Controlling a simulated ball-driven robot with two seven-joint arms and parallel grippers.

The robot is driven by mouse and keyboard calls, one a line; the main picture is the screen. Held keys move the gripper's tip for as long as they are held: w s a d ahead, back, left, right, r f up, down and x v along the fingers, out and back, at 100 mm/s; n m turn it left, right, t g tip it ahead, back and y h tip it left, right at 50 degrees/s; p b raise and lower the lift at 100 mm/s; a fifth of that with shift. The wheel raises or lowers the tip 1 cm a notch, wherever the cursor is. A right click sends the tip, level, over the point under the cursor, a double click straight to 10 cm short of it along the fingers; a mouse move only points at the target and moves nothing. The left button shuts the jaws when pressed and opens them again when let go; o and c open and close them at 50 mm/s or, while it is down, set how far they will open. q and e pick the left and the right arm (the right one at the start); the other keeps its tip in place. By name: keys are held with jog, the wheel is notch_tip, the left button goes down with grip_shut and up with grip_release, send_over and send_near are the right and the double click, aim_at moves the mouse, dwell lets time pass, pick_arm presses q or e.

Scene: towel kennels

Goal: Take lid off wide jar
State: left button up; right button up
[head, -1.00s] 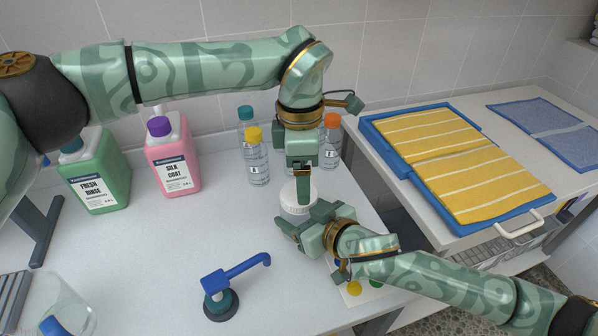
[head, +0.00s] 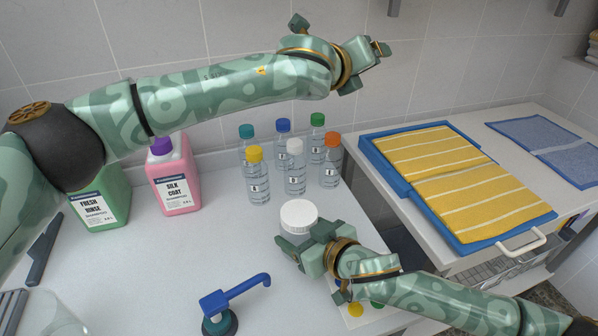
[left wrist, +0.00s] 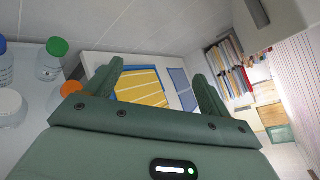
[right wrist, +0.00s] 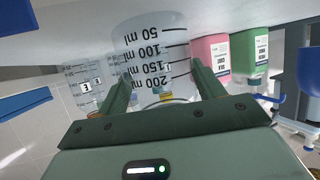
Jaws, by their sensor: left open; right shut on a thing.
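The wide jar stands on the counter with its white ribbed lid (head: 299,214) on top. In the right wrist view its clear body (right wrist: 152,48) with mL marks is between the fingers. My right gripper (head: 300,238) is shut on the jar body, below the lid. It hides most of the jar in the head view. My left gripper (head: 368,66) is open and empty, high above the counter near the wall, pointing right and away from the jar. In the left wrist view nothing is between its fingers (left wrist: 158,85).
Several capped clear bottles (head: 295,175) stand just behind the jar. A pink shampoo jug (head: 174,180) and a green one (head: 100,205) stand at left. A blue tap-like fixture (head: 235,296) is in front. A blue tray (head: 480,240) with a yellow towel lies on the table at right.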

pick_arm(q)
jog(key=s+a+f+n+g+y, duration=0.2)
jog(key=a+f+g+y, duration=0.15)
jog(key=f, duration=0.35)
jog(key=m+g+y, duration=0.4)
jog(key=g+y, duration=0.1)
jog(key=g, duration=0.4)
send_over(299, 212)
jog(key=f, duration=0.6)
jog(key=shift+w+d+f, duration=0.1)
jog(key=shift+w+f, duration=0.05)
jog(key=shift+w, duration=0.1)
jog(key=shift+s+f, duration=0.2)
jog(key=shift+s, duration=0.05)
notch_tip(299, 212, down, 8)
jog(key=shift+r, duration=0.2)
jog(key=c, duration=1)
